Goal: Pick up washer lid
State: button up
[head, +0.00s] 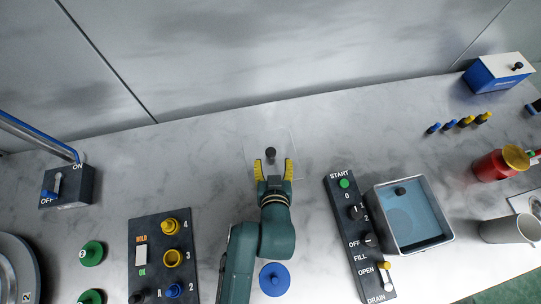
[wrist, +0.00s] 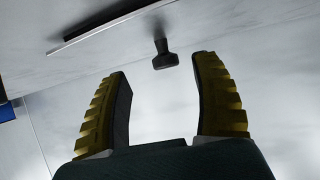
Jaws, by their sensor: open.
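The washer lid (head: 254,141) is a clear, faintly outlined square plate at the middle of the bench in the head view. Its dark knob (head: 271,153) stands up from it. In the wrist view the lid's plate (wrist: 112,22) shows edge-on at the top, and the knob (wrist: 165,58) lies beyond the fingertips, within the gap between them. My gripper (head: 273,169) is open and empty, its yellow fingers pointing at the knob from the near side. The fingers also show in the wrist view (wrist: 163,72). No contact is visible. My gripper hides part of the lid's near side.
Right of my arm are a control panel (head: 355,230) and an open metal washer basin (head: 447,238) of blue liquid. A blue round part (head: 274,279) lies close to my arm. Left are a panel (head: 148,228) of coloured parts and green discs (head: 92,253). The bench behind the lid is clear.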

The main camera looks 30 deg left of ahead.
aim_at(271, 156)
jog(key=x, duration=0.2)
jog(key=b+x, duration=0.1)
jog(key=x, duration=0.2)
jog(key=shift+w+a, duration=0.2)
jog(key=shift+a, duration=0.15)
jog(key=shift+r, duration=0.15)
grip_shut()
